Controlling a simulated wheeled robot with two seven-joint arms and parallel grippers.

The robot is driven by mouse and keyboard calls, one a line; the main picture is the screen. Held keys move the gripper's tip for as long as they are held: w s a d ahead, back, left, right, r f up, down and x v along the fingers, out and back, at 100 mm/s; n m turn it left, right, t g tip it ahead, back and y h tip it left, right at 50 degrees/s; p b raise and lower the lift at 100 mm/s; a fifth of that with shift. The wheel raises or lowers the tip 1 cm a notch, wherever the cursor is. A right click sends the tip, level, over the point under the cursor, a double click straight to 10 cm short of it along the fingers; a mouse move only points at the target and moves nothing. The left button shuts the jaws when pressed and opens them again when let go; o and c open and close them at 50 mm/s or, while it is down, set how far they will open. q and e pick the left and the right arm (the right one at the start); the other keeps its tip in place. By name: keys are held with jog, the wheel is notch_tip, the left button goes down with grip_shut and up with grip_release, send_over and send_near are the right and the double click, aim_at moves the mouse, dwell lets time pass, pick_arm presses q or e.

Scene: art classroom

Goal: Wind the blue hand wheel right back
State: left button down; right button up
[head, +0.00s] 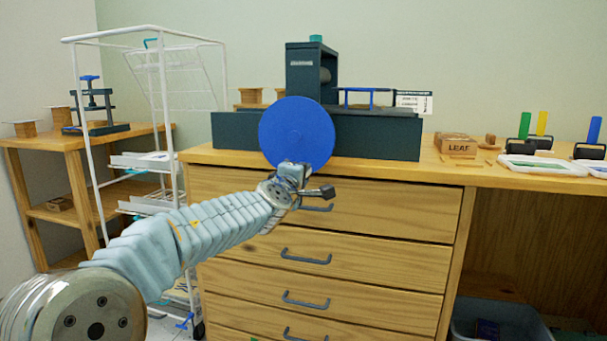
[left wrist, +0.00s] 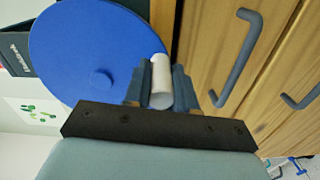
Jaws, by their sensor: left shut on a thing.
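The blue hand wheel (head: 296,132) is a flat disc on the front of the dark press (head: 377,135), which stands on the wooden drawer cabinet. In the left wrist view the wheel (left wrist: 88,50) shows a small blue hub at its middle and a pale round handle (left wrist: 160,78) near its rim. My left gripper (head: 293,172) is at the lower edge of the wheel. Its two fingers (left wrist: 160,84) lie on either side of the handle and are shut on it. The handle is hidden in the head view. My right gripper is in neither view.
A white wire rack (head: 165,130) stands left of the cabinet, and a wooden side table (head: 95,137) with a small clamp press is beyond it. Drawer handles (head: 306,258) stick out below my gripper. A LEAF box (head: 457,144), rollers and trays lie to the right.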

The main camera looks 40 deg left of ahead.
pick_arm(q)
jog(key=shift+a+r, duration=0.1)
jog(key=shift+a, duration=0.1)
dwell(0.4)
jog(key=c, duration=0.9)
grip_release()
jog(key=p+v, duration=0.1)
jog(key=v, duration=1.3)
jog(key=shift+w, duration=0.1)
